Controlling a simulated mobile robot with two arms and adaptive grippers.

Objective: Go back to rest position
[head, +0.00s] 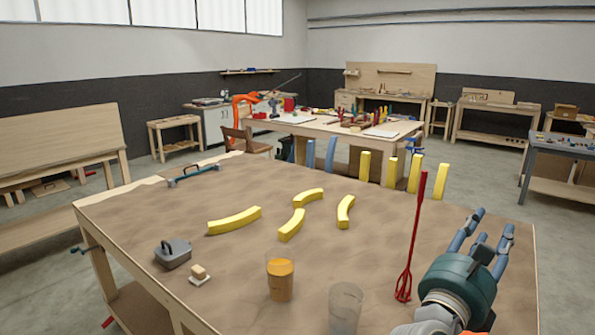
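My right gripper (487,232) is at the lower right in the head view, over the right end of the brown-topped table (160,215). Its grey-blue fingers are spread and extended, pointing up and away, with nothing between them. It is just right of a tall red whisk-like mixer (411,245) and apart from the yellow forms. My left gripper is not in view. Several curved yellow forms lie on the table: one at left (235,220), one at the back (308,198), one in the middle (292,225) and one at right (345,211).
A cup of orange liquid (280,278) and a grey cup (345,308) stand near the front. A dark box (173,253) and small block (199,272) sit left. A clamp (194,175) lies at the back left. Upright yellow pieces (391,172) line the far edge.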

